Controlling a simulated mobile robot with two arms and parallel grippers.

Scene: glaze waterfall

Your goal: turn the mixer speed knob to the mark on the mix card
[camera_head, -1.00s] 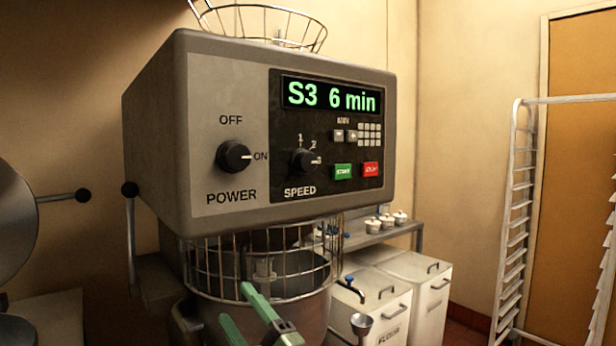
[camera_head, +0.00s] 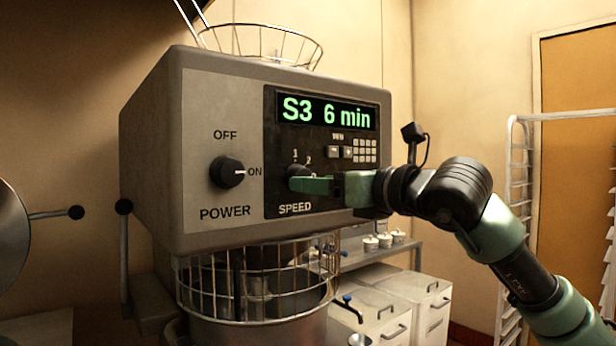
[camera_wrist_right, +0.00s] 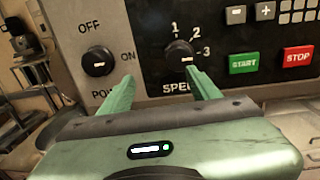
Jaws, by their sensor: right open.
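The mixer (camera_head: 150,150) has a lit display (camera_head: 325,112) reading "S3 6 min". Its dark speed knob (camera_head: 297,171) is partly covered by my right gripper (camera_head: 318,185) in the head view. In the right wrist view the speed knob (camera_wrist_right: 179,52) shows whole, with marks 1, 2 and 3 around its upper right and a pale line on its lower right part. My right gripper (camera_wrist_right: 160,82) is open there, and the knob appears just beyond the fingertips, nearer the right finger. Contact cannot be told. No mix card shows. My left gripper is out of view.
The power knob (camera_head: 227,171) is left of the speed knob, near ON. START (camera_wrist_right: 244,63) and STOP (camera_wrist_right: 298,60) buttons are to its right. A wire bowl guard (camera_head: 255,285) is below the panel. A rack (camera_head: 520,200) stands at the right.

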